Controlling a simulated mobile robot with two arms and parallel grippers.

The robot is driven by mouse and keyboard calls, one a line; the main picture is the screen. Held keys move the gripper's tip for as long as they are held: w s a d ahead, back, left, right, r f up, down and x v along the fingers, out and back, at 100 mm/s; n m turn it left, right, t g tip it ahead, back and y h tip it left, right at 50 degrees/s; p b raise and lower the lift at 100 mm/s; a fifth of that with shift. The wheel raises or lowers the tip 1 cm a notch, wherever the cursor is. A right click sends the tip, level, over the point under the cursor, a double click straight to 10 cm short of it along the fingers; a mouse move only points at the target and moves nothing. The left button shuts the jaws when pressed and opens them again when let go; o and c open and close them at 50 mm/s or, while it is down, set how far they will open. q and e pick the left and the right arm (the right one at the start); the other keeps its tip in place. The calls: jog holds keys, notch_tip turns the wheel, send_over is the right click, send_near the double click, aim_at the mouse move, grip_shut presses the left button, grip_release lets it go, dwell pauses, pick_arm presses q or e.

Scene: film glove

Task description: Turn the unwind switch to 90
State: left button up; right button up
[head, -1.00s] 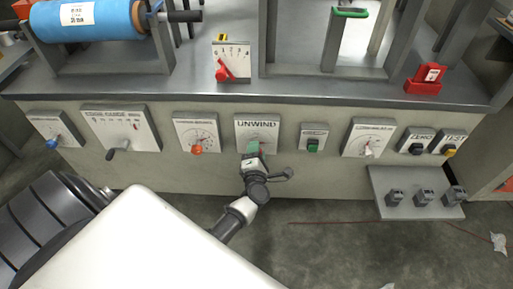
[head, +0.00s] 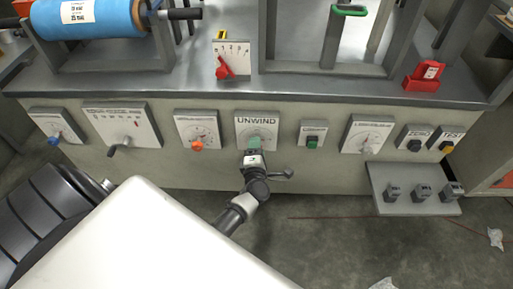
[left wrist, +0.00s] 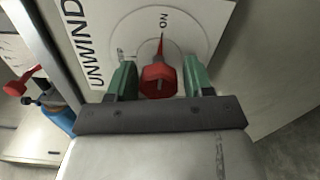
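The UNWIND panel (head: 257,128) is a white plate on the cabinet front, with a round dial. In the left wrist view its red switch knob (left wrist: 158,80) has a thin red pointer aimed at the top of the picture, near the word ON. My left gripper (head: 254,143) is at the lower part of this panel. In the left wrist view its green fingers (left wrist: 160,76) stand on either side of the red knob, with narrow gaps showing, so it looks open around it. The gripper hides the knob in the head view. My right gripper is not in view.
Panels with an orange knob (head: 198,146) and a green switch (head: 313,142) flank the UNWIND panel. A grey shelf (head: 385,205) with several small switches juts out at the right. A blue roll (head: 90,18) lies above on the machine top. The floor in front is mostly clear.

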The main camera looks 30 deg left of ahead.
pick_arm(q)
jog(key=shift+o, duration=0.9)
jog(key=shift+s+d, duration=0.1)
jog(key=shift+s, duration=0.1)
jog(key=p+v, duration=0.1)
jog(key=v, duration=0.9)
jog(key=shift+s+d, duration=0.15)
jog(key=shift+d, duration=0.05)
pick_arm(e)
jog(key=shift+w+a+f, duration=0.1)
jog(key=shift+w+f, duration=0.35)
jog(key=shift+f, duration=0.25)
